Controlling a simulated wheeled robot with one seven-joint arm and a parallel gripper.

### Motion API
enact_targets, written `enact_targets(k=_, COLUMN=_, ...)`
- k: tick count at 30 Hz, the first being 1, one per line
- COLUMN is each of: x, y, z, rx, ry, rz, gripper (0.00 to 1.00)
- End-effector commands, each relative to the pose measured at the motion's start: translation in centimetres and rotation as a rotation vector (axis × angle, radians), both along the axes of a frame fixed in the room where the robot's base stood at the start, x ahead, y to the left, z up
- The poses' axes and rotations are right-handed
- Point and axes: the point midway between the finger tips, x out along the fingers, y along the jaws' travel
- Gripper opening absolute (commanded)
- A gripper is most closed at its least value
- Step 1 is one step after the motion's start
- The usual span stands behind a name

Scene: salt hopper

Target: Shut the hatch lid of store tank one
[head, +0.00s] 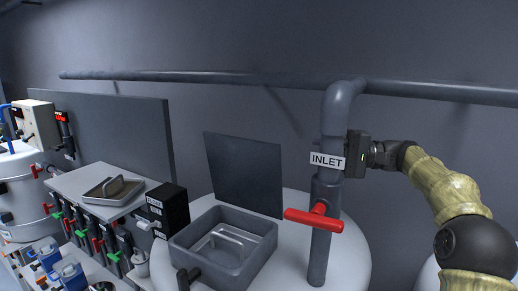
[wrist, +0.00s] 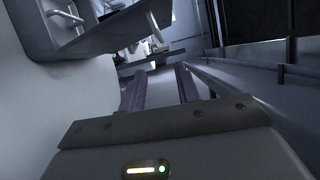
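A square dark hatch lid (head: 243,172) stands open, upright at the back of a raised square hatch frame (head: 205,262) on a white tank (head: 345,262). A handle shows inside the frame. I can read no tank number. My gripper's body (head: 357,153) is behind and right of the vertical inlet pipe, to the right of the lid; its fingers are hidden there. In the wrist view my gripper (wrist: 160,72) has its two fingers apart with nothing between them.
The inlet pipe (head: 318,245) with a red valve handle (head: 313,219) rises right of the hatch. A horizontal pipe (head: 200,77) runs along the wall behind. A black box (head: 165,208) and a counter with a tray (head: 113,190) are at left.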

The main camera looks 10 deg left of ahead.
Motion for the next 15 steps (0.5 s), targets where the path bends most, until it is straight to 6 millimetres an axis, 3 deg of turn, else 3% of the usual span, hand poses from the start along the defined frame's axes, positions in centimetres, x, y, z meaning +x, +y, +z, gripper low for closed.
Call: enact_targets(k=15, x=-0.6, y=9.2, z=0.3, rx=-0.001, ry=-0.001, rz=0.003, gripper=0.33)
